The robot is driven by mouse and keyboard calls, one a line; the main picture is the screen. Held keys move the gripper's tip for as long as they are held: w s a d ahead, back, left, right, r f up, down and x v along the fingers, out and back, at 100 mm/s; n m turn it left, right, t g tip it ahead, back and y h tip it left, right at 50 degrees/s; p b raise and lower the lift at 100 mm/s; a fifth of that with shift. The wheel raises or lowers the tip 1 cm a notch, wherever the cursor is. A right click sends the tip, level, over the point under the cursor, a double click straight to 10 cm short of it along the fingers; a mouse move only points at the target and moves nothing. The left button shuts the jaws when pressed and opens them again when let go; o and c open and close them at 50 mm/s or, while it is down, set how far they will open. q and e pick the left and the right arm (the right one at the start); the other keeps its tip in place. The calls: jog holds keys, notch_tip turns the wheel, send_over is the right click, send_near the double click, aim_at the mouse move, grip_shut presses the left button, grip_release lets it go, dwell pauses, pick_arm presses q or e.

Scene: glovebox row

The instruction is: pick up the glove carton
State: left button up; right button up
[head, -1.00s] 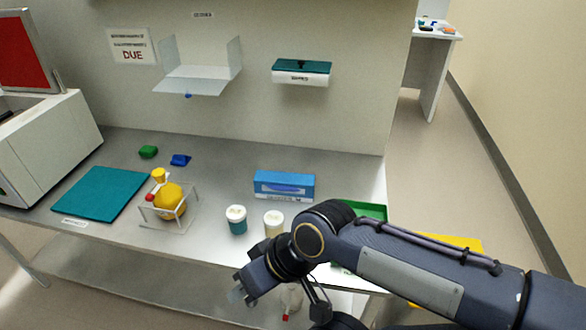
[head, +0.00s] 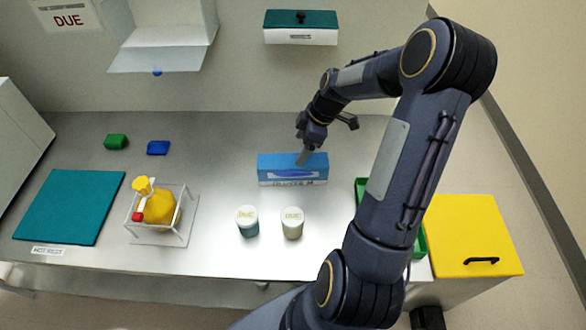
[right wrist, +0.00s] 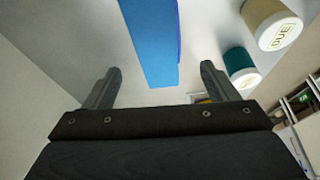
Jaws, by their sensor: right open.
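The glove carton (head: 292,168) is a blue box with a white lower band, standing on the steel bench top near its back, below the wall box. My right gripper (head: 303,156) is at the carton's upper edge in the head view, its finger overlapping the blue face. In the right wrist view the carton (right wrist: 152,40) lies ahead of and between the two spread fingertips of my right gripper (right wrist: 158,80). The jaws are open and hold nothing. Whether a finger touches the carton cannot be told. My left gripper is not in view.
Two lidded jars (head: 292,222) stand in front of the carton. A clear rack with a yellow bottle (head: 160,206), a teal mat (head: 70,206) and green and blue pieces (head: 158,148) are to the left. A green tray (head: 419,240) and yellow lid (head: 472,235) are at right.

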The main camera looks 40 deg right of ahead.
aim_at(294, 160)
jog(key=shift+n, duration=0.3)
jog(key=f, duration=0.2)
jog(key=f+b, duration=0.1)
jog(key=f, duration=0.1)
jog(key=shift+w+d, duration=0.2)
jog(key=shift+w, duration=0.2)
jog(key=x, duration=0.1)
jog(key=b+x, duration=0.1)
jog(key=x, duration=0.1)
jog(key=b+x, duration=0.1)
jog(key=x, duration=0.1)
jog(key=shift+a+f, duration=0.15)
jog(key=shift+a, duration=0.2)
jog(key=c, duration=1.4)
jog(key=shift+o, duration=0.2)
notch_tip(294, 160, up, 9)
jog(key=p, duration=0.4)
jog(key=shift+p, duration=0.4)
jog(key=shift+r, duration=0.6)
jog(key=shift+a, duration=0.1)
